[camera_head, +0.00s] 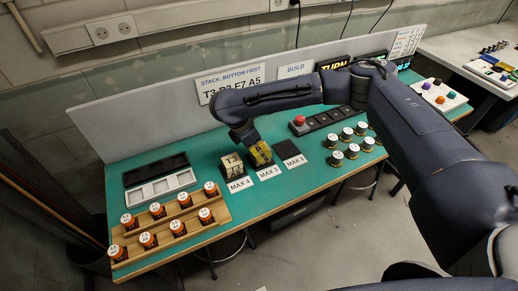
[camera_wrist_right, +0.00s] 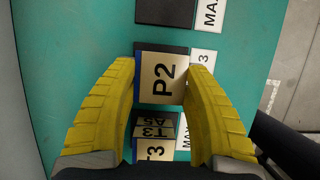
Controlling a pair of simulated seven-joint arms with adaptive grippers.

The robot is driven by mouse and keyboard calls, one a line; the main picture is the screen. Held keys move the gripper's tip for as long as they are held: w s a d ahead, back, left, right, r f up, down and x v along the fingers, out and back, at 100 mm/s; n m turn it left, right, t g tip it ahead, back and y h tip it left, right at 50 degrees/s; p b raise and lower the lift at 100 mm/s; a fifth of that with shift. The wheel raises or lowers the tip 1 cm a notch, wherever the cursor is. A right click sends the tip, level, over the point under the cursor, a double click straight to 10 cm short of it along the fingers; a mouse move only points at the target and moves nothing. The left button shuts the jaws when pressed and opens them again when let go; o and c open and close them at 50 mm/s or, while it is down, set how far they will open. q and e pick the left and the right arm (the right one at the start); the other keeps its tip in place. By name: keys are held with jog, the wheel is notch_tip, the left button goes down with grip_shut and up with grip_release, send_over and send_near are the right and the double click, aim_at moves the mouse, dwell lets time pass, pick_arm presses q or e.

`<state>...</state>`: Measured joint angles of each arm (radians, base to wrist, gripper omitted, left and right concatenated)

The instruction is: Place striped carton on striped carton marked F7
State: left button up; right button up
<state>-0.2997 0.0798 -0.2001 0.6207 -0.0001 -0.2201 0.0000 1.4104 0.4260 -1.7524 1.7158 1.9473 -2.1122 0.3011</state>
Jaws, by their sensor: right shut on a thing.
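My right gripper (camera_head: 259,155) has yellow fingers and is over the MAX 3 pad area in the head view. In the right wrist view the gripper (camera_wrist_right: 162,72) is shut on a carton marked P2 (camera_wrist_right: 160,88), tan with a dark band at its edge. I cannot tell whether this carton touches the pad. Beside it, on the MAX 4 pad, stands a carton marked T3 (camera_head: 231,163); in the wrist view, T3 and A5 labels (camera_wrist_right: 154,131) show there. No F7 label is readable on a carton. My left gripper is not in view.
An empty dark pad (camera_head: 287,150) lies right of the gripper. A wooden rack (camera_head: 170,228) of orange-sided jars is at front left, near empty black and white trays (camera_head: 160,187). White-topped jars (camera_head: 352,151) stand to the right. A sign lists T3 P2 F7 A5.

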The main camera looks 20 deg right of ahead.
jog(key=shift+f, duration=0.1)
jog(key=o, duration=1.1)
jog(key=v, duration=1.2)
